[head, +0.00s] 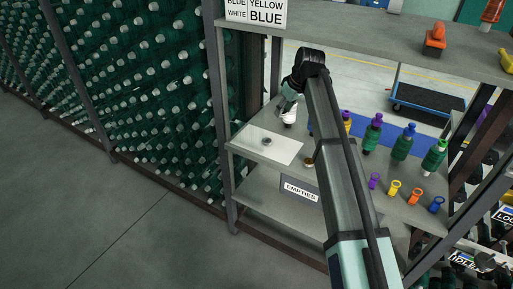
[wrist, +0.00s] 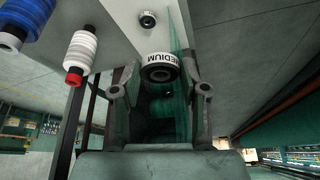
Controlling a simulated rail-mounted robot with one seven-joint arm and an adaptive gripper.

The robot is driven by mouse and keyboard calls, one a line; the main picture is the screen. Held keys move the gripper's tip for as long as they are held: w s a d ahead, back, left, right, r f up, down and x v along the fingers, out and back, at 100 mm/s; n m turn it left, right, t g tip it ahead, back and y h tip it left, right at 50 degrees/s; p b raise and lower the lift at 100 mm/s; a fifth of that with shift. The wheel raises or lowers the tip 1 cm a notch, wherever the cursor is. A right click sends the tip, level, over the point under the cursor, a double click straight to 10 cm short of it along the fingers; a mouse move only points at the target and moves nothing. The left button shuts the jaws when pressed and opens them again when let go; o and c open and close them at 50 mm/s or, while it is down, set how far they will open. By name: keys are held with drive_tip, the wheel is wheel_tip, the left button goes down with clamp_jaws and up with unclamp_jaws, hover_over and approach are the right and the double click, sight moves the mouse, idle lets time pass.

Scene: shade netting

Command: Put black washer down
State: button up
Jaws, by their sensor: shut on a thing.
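In the wrist view, a short round black piece, which I take to be the black washer (wrist: 160,73), has a white band lettered MEDIUM. It sits between the fingertips of my gripper (wrist: 160,68), which is shut on it. In the head view, my gripper (head: 289,104) is over the left part of the grey shelf, beside the white sheet's right back corner. A white piece shows just under the fingers there. Its exact gap to the shelf is hard to tell.
The white sheet (head: 250,145) carries one small dark ring (head: 266,141). A brassy ring (head: 309,162) lies right of the sheet. Green spools (head: 402,143) and coloured caps (head: 394,188) stand farther right. Shelf posts (head: 217,100) and the upper shelf (head: 370,39) bound the space.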

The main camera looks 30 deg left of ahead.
drive_tip(key=w+a+f, duration=0.1)
drive_tip(key=w+a, duration=0.1)
drive_tip(key=w, duration=0.1)
drive_tip(key=p, duration=0.3)
approach(275, 151)
drive_tip(key=shift+n, duration=0.4)
drive_tip(key=x, duration=0.6)
drive_tip(key=shift+f, duration=0.15)
drive_tip(key=shift+f, duration=0.15)
drive_tip(key=o, duration=1.2)
drive_tip(key=b+v, duration=0.1)
drive_tip(key=v, duration=0.5)
drive_tip(key=b+v, duration=0.1)
drive_tip(key=v, duration=0.5)
drive_tip(key=shift+w+d, duration=0.15)
drive_tip(key=shift+w, duration=0.1)
